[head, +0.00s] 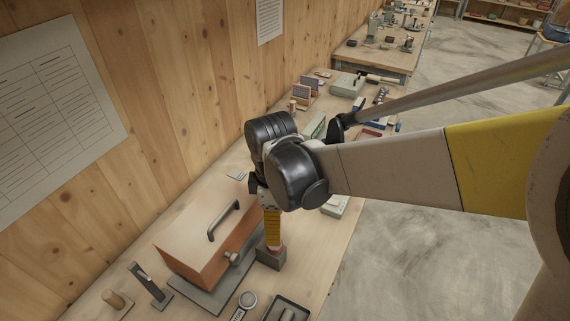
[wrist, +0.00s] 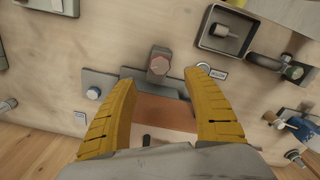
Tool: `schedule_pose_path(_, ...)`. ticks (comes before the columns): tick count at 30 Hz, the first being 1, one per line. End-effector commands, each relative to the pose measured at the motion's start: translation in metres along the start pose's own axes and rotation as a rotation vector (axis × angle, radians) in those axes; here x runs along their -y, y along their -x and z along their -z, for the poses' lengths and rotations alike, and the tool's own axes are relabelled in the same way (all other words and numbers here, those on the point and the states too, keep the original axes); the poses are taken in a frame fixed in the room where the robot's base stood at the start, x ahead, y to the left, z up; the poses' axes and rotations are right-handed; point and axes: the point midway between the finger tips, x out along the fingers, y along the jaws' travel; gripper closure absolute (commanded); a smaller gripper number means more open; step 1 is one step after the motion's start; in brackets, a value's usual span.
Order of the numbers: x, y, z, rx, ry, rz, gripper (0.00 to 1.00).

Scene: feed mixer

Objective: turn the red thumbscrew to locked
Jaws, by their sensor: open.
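The red thumbscrew (wrist: 159,64) shows in the wrist view as a faceted reddish head on a dark grey block. In the head view the grey block (head: 271,262) stands at the right of the orange-brown box (head: 197,252), and my yellow fingers largely cover the screw. My gripper (wrist: 160,82) is open, with its fingers wide apart and nothing between them. The screw lies just beyond the fingertips, near the middle of the gap. My gripper (head: 273,240) points down above the block in the head view. I cannot read any lock mark.
The box has a dark handle (head: 224,221) on top and a knob (head: 233,258) on its front. A ring-shaped tag (wrist: 211,71) lies near the right fingertip. A dark open tray (wrist: 224,31) lies farther right. The wooden wall borders the bench on the left.

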Motion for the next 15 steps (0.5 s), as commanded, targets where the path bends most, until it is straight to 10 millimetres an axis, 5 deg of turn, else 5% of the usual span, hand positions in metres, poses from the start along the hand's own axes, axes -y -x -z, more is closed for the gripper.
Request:
schedule_pose_path(9,0.000,-0.066,0.000,0.000,-0.003,0.000,0.40)
schedule_pose_path(15,0.000,-0.091,0.000,0.000,-0.004,0.000,0.40)
